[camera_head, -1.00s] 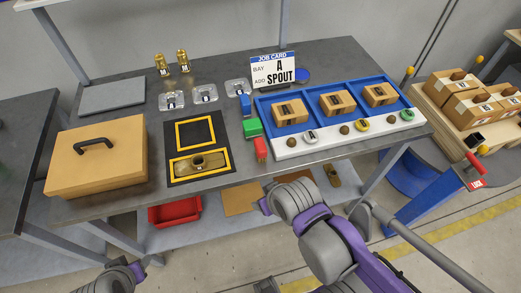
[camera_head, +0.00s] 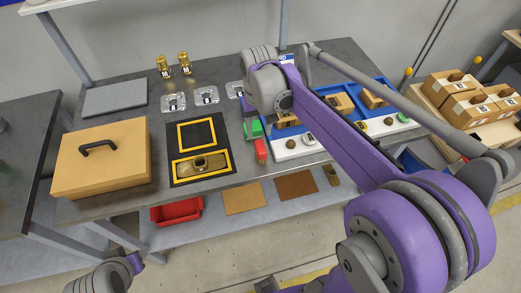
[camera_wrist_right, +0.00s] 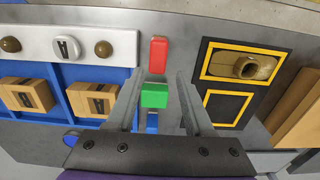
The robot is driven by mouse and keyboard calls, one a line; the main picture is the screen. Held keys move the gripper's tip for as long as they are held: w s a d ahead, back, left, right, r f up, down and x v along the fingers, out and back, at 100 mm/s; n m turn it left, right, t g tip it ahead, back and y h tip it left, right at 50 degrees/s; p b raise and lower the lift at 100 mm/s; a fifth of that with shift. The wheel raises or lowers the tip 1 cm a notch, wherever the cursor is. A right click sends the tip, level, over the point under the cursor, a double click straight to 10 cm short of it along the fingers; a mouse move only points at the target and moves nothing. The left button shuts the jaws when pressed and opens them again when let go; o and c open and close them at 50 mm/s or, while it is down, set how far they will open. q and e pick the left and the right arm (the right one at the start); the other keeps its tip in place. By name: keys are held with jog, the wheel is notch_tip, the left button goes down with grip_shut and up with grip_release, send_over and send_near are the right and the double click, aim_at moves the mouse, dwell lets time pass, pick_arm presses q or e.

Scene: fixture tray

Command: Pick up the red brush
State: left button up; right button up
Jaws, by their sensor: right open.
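The red brush (camera_head: 261,150) shows as a small red block on the workbench, beside the front left corner of the blue and white tray. It also shows in the right wrist view (camera_wrist_right: 158,54), upper middle. A green block (camera_head: 253,129) lies just behind it, and a blue block (camera_wrist_right: 152,122) behind that. My right gripper (camera_wrist_right: 157,78) is open and empty above this row. Its fingers stand either side of the green block in the picture, and the red brush appears just beyond the fingertips. In the head view my right wrist hides the fingers. My left gripper is not in view; only part of the left arm shows.
The blue and white tray (camera_head: 290,151) holds wooden blocks and small round parts. The black mat (camera_head: 200,173) with yellow frames carries a brass part. A wooden box (camera_head: 101,160) stands at the left. Clear plates and brass fittings lie behind.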

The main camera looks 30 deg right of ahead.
aim_at(260, 146)
notch_tip(260, 146, down, 10)
jog(key=shift+s+d+f, duration=0.1)
jog(key=shift+d+f, duration=0.05)
grip_shut()
dwell(0.5)
